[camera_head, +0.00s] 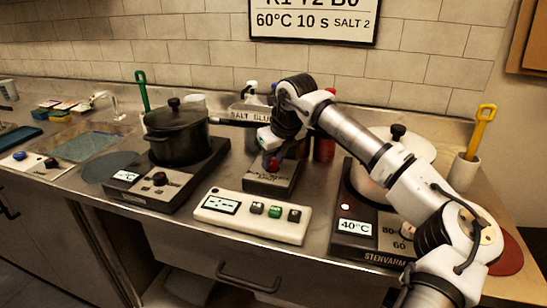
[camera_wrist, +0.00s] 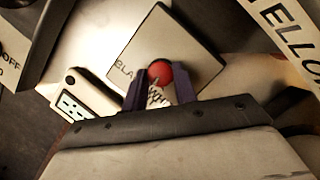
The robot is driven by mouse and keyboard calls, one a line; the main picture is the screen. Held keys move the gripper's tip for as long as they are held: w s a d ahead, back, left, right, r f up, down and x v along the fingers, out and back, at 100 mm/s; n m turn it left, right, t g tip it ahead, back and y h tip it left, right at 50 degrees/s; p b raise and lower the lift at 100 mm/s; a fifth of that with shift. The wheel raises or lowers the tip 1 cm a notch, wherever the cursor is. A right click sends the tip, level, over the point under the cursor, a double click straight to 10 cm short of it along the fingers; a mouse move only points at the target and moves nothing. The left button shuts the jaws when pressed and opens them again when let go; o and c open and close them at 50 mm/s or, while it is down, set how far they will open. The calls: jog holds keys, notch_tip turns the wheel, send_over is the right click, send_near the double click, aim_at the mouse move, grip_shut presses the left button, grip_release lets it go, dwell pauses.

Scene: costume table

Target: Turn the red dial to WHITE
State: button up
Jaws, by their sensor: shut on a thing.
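The red dial (camera_wrist: 159,72) shows as a round red knob on top of a small box (camera_wrist: 185,45) in the wrist view. Letters reading "BLA" show on the box beside the knob, partly covered by a finger. No WHITE mark is readable. My gripper (camera_wrist: 160,90) has its two dark fingers on either side of the knob and is shut on it. In the head view my gripper (camera_head: 272,160) reaches down onto the dark box (camera_head: 270,183) at the table's middle, and mostly hides the dial.
A white panel with buttons (camera_head: 252,216) lies in front of the box. A black pot (camera_head: 176,135) on a hotplate stands left. Another hotplate reading 40°C (camera_head: 354,227) stands right, under my arm. Bottles stand behind. A wall sign (camera_head: 313,20) reads "60°C 10 s SALT 2".

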jog(key=n+p, duration=0.1)
jog(key=n, duration=0.1)
jog(key=n+g+y+p, duration=0.1)
jog(key=n, duration=0.1)
jog(key=shift+w+d+r+n+y, duration=0.1)
jog(key=shift+w+r+n+y, duration=0.05)
jog(key=shift+n+y, duration=0.2)
jog(key=shift+n+g+p, duration=0.5)
jog(key=shift+n+p, duration=0.05)
jog(key=shift+n, duration=0.7)
jog(key=shift+w, duration=0.1)
jog(key=o, duration=1)
jog(key=shift+c, duration=0.2)
jog(key=b+v, duration=0.1)
jog(key=v, duration=1.2)
jog(key=shift+d+r, duration=0.25)
jog(key=shift+d, duration=0.05)
jog(key=shift+f, duration=0.1)
